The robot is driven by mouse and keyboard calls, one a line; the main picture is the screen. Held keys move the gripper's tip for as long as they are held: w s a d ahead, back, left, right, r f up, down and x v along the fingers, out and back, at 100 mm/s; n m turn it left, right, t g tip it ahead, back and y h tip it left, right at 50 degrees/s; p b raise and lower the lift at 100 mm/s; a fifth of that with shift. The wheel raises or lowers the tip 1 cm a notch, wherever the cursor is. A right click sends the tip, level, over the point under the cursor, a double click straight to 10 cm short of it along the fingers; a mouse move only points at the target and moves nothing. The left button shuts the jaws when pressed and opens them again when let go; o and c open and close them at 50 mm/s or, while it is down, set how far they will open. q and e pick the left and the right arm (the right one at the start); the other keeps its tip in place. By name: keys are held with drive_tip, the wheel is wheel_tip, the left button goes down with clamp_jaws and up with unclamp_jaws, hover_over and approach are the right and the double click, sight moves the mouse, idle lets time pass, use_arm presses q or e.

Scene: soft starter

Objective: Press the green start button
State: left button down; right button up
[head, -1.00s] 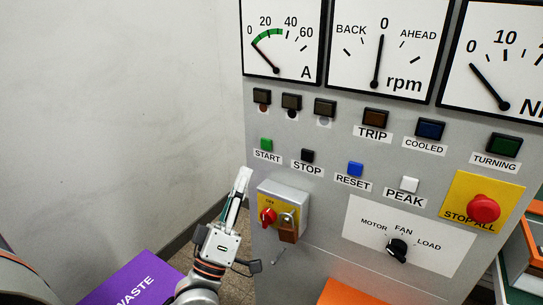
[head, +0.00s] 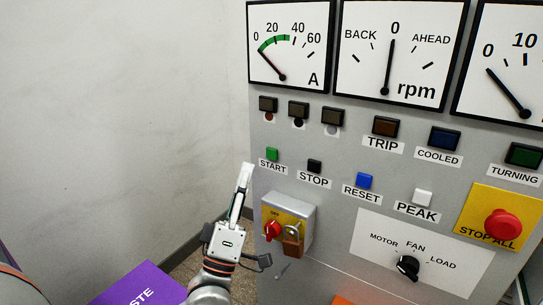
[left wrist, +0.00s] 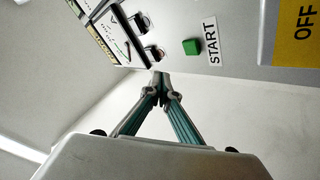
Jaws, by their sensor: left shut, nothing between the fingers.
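The green start button (head: 272,154) is a small green square on the grey panel, above its START label. It also shows in the left wrist view (left wrist: 191,47), just beyond the fingertips and a little to their right. My left gripper (head: 246,168) is shut and empty. In the head view its tips point up, just left of and slightly below the button, apart from it. In the left wrist view the closed fingertips (left wrist: 160,76) meet short of the panel. My right gripper does not show.
A yellow switch box (head: 289,226) with a red knob and padlock juts out right of my left gripper. The black STOP button (head: 314,166) sits right of START. A red STOP ALL button (head: 502,224) is at far right. A purple WASTE bin (head: 140,285) stands below.

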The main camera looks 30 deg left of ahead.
sight(272, 154)
use_arm(q)
drive_tip(key=shift+w+d, duration=0.1)
drive_tip(key=shift+w, duration=2.75)
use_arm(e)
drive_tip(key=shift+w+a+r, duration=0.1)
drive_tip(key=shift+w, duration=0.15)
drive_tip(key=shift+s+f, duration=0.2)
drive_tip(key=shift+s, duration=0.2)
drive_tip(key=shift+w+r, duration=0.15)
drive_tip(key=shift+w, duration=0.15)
use_arm(q)
drive_tip(key=shift+w, duration=0.45)
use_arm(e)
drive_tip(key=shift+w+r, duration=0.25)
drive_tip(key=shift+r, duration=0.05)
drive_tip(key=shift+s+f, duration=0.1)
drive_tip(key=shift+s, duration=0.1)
use_arm(q)
drive_tip(key=shift+w, duration=0.1)
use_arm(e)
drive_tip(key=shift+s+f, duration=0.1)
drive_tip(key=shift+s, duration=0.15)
